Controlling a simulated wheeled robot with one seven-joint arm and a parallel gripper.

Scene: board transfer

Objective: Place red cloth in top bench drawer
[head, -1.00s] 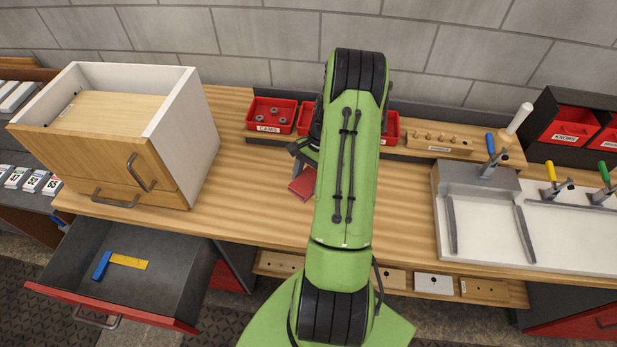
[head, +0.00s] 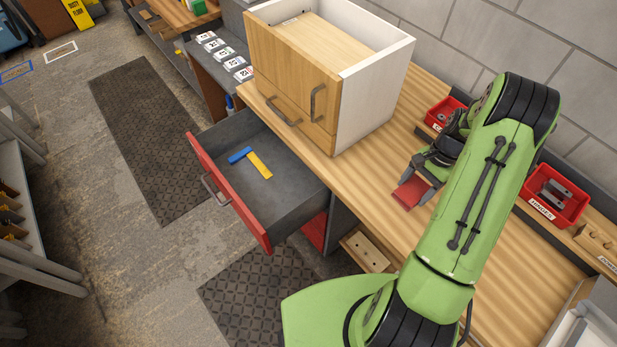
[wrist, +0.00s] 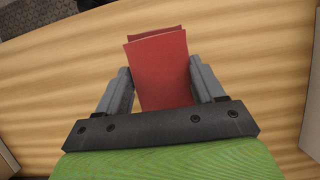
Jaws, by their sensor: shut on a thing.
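The red cloth (head: 411,192) is a small folded piece held between the fingers of my gripper (head: 425,182). In the wrist view the cloth (wrist: 160,72) sticks out past both fingertips, and my gripper (wrist: 162,85) is shut on it. It is over the wooden bench top (head: 385,160); the exact gap below it cannot be told. The top bench drawer (head: 228,203), with a red front and dark grey inside, stands pulled open at the left of the bench. A blue and yellow try square (head: 258,165) lies in it.
Red bins (head: 552,198) line the wall at the back. Most of the drawer floor is bare.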

